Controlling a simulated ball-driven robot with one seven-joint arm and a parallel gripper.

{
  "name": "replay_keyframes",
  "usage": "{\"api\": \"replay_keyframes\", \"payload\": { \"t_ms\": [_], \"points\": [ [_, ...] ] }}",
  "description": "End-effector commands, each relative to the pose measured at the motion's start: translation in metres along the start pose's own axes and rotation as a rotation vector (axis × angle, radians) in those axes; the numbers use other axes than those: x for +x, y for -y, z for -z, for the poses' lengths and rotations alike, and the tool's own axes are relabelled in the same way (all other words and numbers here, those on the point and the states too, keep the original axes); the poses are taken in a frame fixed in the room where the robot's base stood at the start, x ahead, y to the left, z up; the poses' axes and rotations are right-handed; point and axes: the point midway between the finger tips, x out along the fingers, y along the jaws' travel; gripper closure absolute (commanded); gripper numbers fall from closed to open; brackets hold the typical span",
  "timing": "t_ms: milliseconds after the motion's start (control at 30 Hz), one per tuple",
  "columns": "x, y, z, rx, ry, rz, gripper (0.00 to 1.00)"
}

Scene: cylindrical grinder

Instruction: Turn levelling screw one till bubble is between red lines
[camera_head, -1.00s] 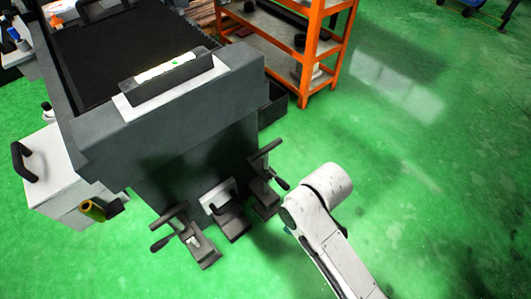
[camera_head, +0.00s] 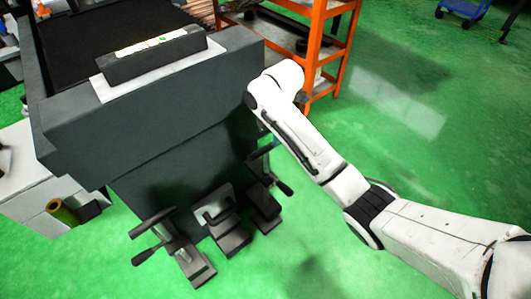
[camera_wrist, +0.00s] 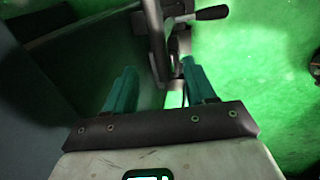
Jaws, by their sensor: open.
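A level (camera_head: 155,55) lies on top of the grey machine; its vial shows a small green spot, too small to read the bubble against red lines. Which is screw one I cannot tell. My gripper (camera_wrist: 158,88) has two teal fingers, open and empty. In the wrist view, a levelling screw's dark bar and crank handle (camera_wrist: 211,13) are just beyond the fingertips, seemingly near the right finger; contact is unclear.
The grey machine (camera_head: 140,140) stands close on the left of my arm. A black bracketed foot (camera_head: 222,220) sits between the two screws. An orange shelf rack (camera_head: 318,40) is behind my arm.

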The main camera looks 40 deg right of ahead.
Motion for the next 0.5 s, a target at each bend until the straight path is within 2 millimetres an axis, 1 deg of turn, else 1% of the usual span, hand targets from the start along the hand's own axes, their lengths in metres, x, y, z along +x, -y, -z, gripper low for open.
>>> {"api": "replay_keyframes", "payload": {
  "t_ms": [167, 300, 500],
  "points": [
    [0.028, 0.002, 0.001, 0.001, -0.001, 0.004, 0.45],
    [0.054, 0.002, 0.001, 0.001, 0.000, 0.003, 0.45],
    [0.086, 0.001, 0.001, 0.001, -0.001, 0.001, 0.45]
  ]
}}
